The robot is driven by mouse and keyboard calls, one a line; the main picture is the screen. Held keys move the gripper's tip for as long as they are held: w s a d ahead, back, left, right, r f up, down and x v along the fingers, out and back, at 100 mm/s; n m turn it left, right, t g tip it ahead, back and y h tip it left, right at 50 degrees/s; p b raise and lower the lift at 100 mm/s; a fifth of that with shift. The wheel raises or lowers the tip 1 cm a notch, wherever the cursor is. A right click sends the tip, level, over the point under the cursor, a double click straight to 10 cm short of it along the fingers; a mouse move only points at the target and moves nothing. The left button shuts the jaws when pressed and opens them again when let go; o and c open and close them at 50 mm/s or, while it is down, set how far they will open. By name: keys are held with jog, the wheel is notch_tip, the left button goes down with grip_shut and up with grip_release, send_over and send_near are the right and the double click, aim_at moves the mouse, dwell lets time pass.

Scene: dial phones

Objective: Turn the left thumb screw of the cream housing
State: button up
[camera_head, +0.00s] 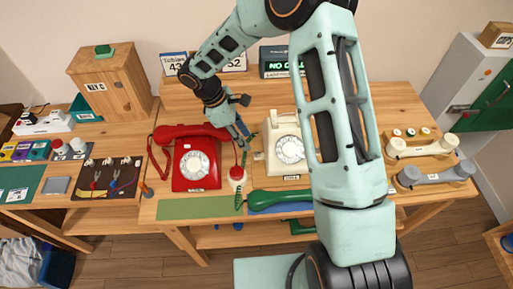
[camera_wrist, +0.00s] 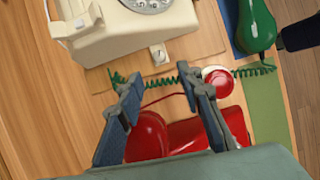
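The cream housing (camera_head: 287,150) is a dial phone body without a handset, right of my gripper in the head view. It also shows at the top of the wrist view (camera_wrist: 130,30). A small cream block (camera_wrist: 158,54) stands at its near side in the wrist view; it shows as a small pale bit at the left side in the head view (camera_head: 258,156). I cannot tell whether it is the left thumb screw. My gripper (camera_wrist: 160,90) is open and empty, its fingers apart over the table between the red phone and the cream housing; it also shows in the head view (camera_head: 245,136).
A red phone (camera_head: 196,160) stands left of my gripper. A round red-and-white piece (camera_wrist: 217,78) and a green coiled cord (camera_wrist: 165,83) lie close by. A green handset (camera_head: 275,197) lies in front. Handsets rest on wooden stands (camera_head: 420,142) at the right.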

aim_at(256, 152)
jog(key=x, duration=0.8)
jog(key=shift+p, duration=0.4)
jog(key=shift+c, duration=0.2)
grip_shut()
